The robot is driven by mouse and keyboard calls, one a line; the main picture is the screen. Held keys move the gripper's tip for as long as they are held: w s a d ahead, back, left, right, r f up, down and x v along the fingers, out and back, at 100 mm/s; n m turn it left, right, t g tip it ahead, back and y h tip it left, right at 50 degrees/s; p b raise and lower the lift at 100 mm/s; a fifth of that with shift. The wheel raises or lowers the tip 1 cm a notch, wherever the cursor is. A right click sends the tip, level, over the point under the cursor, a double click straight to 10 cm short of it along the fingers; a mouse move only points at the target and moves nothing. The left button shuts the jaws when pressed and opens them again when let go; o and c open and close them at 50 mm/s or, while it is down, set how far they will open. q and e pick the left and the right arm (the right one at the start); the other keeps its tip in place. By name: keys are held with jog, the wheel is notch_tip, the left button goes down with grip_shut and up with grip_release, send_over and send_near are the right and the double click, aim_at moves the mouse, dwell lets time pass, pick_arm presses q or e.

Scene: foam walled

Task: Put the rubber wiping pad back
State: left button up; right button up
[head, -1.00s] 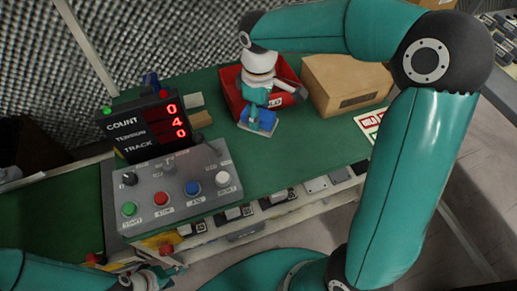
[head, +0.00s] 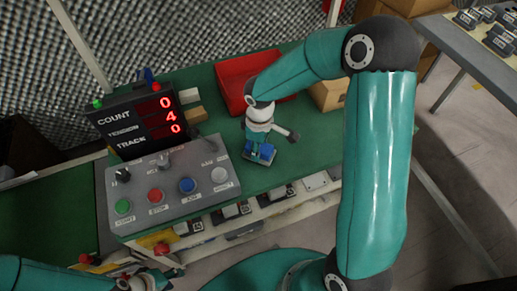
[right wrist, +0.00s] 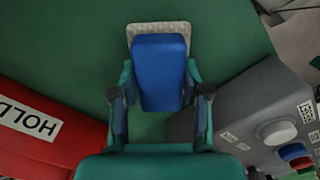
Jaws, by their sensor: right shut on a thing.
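The wiping pad has a blue block handle on a pale textured base (right wrist: 158,32). In the head view the pad (head: 261,153) is over the green bench top (head: 200,78), between the red bin and the control panel. My right gripper (head: 258,143) is shut on its blue handle, and the right wrist view shows its two fingers (right wrist: 160,98) on either side of the handle. I cannot tell whether the base touches the bench. My left gripper (head: 145,281) is at the bottom left, below the panel, and its fingers are unclear.
A red bin (head: 236,82) marked HOLD stands behind the pad. A grey control panel (head: 140,200) with coloured buttons and a counter display (head: 140,125) are to the left. A cardboard box (head: 328,96) is partly hidden by my right arm. A wooden block (head: 196,115) lies beside the display.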

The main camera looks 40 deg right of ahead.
jog(key=shift+f, duration=0.4)
jog(key=shift+r, duration=0.1)
jog(key=o, duration=1.1)
jog(key=shift+r, duration=0.35)
notch_tip(320, 180, up, 11)
jog(key=shift+r+p, duration=0.15)
jog(key=shift+p, duration=0.85)
